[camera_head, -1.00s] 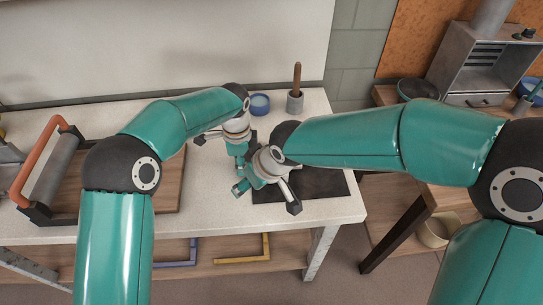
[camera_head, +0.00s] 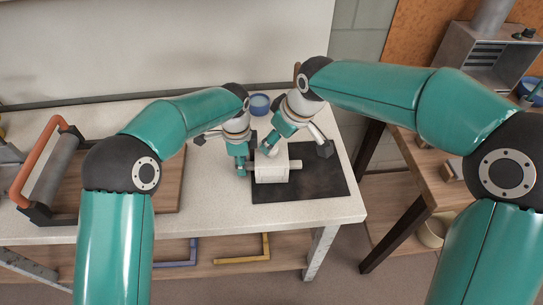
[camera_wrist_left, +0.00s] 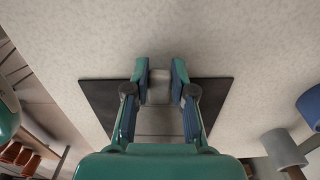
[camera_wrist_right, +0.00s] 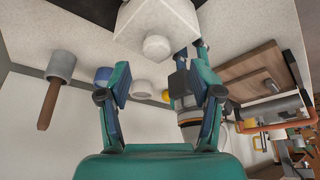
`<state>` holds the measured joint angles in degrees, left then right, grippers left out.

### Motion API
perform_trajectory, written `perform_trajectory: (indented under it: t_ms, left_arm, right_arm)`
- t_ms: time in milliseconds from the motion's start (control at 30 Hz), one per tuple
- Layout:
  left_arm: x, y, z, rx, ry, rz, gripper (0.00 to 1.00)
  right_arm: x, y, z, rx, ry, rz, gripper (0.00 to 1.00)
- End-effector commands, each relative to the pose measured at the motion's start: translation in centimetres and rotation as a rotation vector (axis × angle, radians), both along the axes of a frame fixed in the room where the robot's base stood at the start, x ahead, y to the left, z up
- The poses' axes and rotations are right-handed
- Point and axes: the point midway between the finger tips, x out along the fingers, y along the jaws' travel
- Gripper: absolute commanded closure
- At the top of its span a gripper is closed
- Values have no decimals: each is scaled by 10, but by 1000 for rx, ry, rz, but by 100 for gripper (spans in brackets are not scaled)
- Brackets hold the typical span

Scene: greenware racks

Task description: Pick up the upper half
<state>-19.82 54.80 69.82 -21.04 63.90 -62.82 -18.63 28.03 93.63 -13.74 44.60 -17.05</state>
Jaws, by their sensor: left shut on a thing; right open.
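A white block (camera_head: 271,172) with a stub on its right side sits over the dark mat (camera_head: 310,187); I cannot tell whether it is one half or two halves together. My left gripper (camera_head: 242,168) is at its left side. In the left wrist view the left fingers (camera_wrist_left: 161,75) are shut on a pale stub of the block (camera_wrist_left: 155,122). My right gripper (camera_head: 271,147) is open and empty, just behind the block. The right wrist view shows the block (camera_wrist_right: 140,22) with a round knob, apart from the right fingers (camera_wrist_right: 164,88).
A blue bowl (camera_head: 259,104) stands at the back of the table. A roller with an orange handle (camera_head: 42,155) and a wooden board (camera_head: 168,180) are at the left. The front right of the mat is bare. A wooden side table (camera_head: 432,180) stands at the right.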

Motion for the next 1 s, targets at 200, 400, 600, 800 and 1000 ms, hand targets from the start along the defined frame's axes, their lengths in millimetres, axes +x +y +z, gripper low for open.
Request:
perform_trajectory:
  t_ms: [200, 400, 600, 800, 1000]
  left_arm:
    - [-4, 1, -7, 6, 17, -3, 100]
    - [-4, 0, -7, 6, 17, -3, 100]
    - [-4, 1, -7, 6, 16, -3, 100]
    - [-4, 1, -7, 6, 16, -3, 100]
    - [-4, 1, -7, 6, 16, -3, 100]
  right_arm:
    - [7, 2, -21, -2, 4, -1, 35]
    - [16, 8, -45, -1, 2, 0, 35]
    - [18, 10, -50, 1, 1, 0, 35]
    - [18, 10, -50, 1, 1, 0, 50]
    - [18, 10, -50, 1, 1, 0, 84]
